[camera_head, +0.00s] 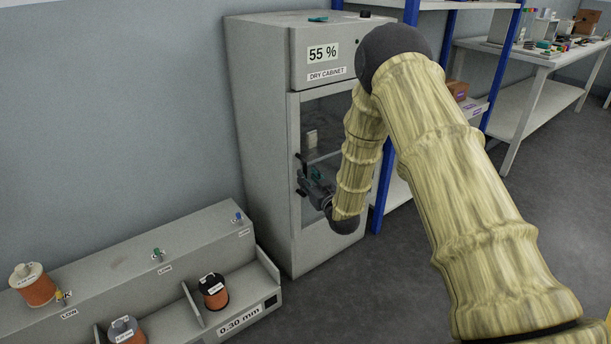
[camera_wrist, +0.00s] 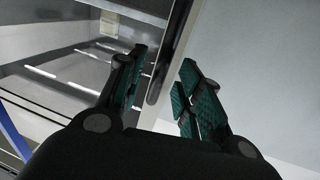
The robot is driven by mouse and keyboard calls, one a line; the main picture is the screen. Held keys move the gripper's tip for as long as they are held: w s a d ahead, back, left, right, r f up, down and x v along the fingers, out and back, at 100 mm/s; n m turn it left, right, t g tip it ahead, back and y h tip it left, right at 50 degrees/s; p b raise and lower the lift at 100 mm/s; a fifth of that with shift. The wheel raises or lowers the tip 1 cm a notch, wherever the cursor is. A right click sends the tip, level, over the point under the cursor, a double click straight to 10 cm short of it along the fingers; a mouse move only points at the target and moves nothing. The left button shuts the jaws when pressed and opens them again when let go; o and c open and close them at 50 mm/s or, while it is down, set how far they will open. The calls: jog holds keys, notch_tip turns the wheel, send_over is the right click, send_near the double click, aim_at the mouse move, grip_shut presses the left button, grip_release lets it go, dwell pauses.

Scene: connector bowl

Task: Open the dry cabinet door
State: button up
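The grey dry cabinet (camera_head: 262,130) stands against the wall, with a "55 %" sign and a "DRY CABINET" label on its upper panel. Its glass door (camera_head: 316,112) looks shut, with a pale frame. My gripper (camera_head: 305,180) is at the door's left edge, by the dark handle. In the wrist view my gripper (camera_wrist: 155,90) is open, with green pads on both fingers. The dark handle bar (camera_wrist: 167,62) runs tilted between the fingers, and a gap shows on the right side. My arm hides the door's right part in the head view.
A grey spool rack (camera_head: 120,262) with several spools stands at lower left, close to the cabinet. A blue-posted shelf (camera_head: 386,165) stands right of the cabinet. A white workbench (camera_head: 540,60) is farther back. Grey floor (camera_head: 380,285) is clear in front.

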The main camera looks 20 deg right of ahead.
aim_at(306, 174)
jog(key=shift+w+a, duration=0.15)
jog(key=shift+w, duration=0.6)
jog(key=shift+w+a, duration=0.15)
jog(key=shift+w, duration=0.6)
